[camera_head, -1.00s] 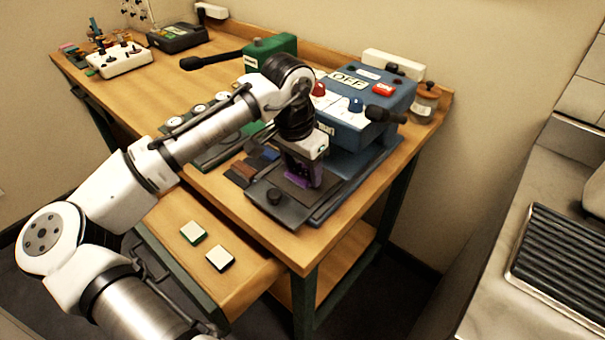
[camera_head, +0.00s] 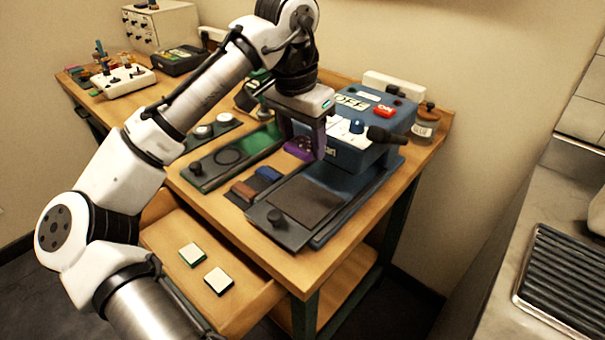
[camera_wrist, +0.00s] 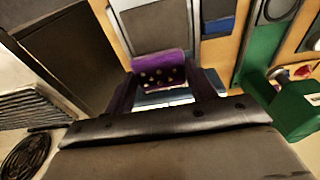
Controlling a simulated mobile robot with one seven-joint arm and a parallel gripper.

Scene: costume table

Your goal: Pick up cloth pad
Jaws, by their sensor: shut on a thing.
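My gripper (camera_head: 302,144) is shut on a purple pad (camera_head: 298,151), which I take to be the cloth pad. It holds the pad in the air above the bench, in front of the blue machine (camera_head: 362,118). In the wrist view the pad (camera_wrist: 160,66) sits between my two dark purple fingers (camera_wrist: 166,86), with several light dots on its near face. A bare dark plate (camera_head: 306,200) on the blue machine's base lies below and to the right of the pad in the head view.
A blue block (camera_head: 268,174) and a brown block (camera_head: 243,191) lie left of the plate. A green device (camera_head: 240,158) stands further left. Two pale-topped pads (camera_head: 218,280) lie in the open drawer (camera_head: 180,227). A black knob (camera_head: 275,217) rises at the plate's front.

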